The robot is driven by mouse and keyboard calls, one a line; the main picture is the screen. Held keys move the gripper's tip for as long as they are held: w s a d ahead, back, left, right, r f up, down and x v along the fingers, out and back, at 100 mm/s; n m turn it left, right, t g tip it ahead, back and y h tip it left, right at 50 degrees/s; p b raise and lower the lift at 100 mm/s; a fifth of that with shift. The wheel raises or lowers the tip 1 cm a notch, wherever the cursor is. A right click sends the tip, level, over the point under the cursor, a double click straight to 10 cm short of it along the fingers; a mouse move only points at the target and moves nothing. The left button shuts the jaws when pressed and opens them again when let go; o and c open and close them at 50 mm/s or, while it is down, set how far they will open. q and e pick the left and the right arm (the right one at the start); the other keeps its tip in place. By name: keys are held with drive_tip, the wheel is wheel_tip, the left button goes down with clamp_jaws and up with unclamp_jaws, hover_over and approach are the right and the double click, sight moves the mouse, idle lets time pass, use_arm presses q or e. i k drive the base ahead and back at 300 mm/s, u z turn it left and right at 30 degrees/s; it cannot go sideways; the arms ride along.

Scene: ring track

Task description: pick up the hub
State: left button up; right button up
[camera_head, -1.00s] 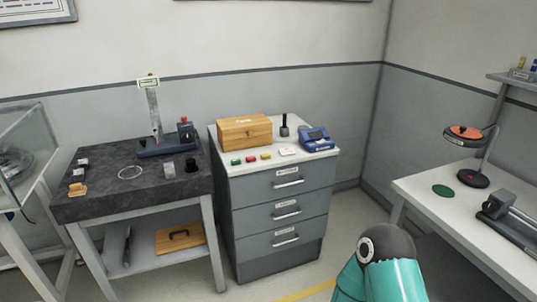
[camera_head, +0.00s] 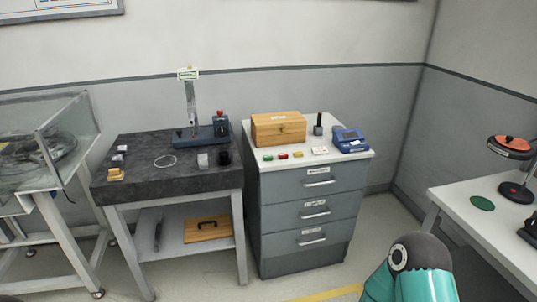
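I cannot tell for sure which thing is the hub. Small parts lie on the dark stone-topped table (camera_head: 140,182) at the left: a pale grey piece (camera_head: 203,160), a black cylinder (camera_head: 223,158), a thin light ring (camera_head: 165,161), small grey blocks (camera_head: 121,150) and a yellowish wooden block (camera_head: 115,174). A blue-based stand with an upright post (camera_head: 191,105) is at the back of that table. Neither of my grippers is in view; only a teal and dark grey link of my arm shows at the bottom right.
A grey drawer cabinet (camera_head: 310,212) carries a wooden box (camera_head: 278,129), small coloured pieces and a blue device (camera_head: 350,139). A glass-sided case (camera_head: 45,145) stands at the left. A white table (camera_head: 480,235) with a lamp (camera_head: 511,147) is at the right. Floor shows in front of the cabinet.

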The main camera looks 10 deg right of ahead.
sight(224, 160)
drive_tip(key=u, duration=0.4)
drive_tip(key=i, duration=1.7)
drive_tip(key=z, duration=0.3)
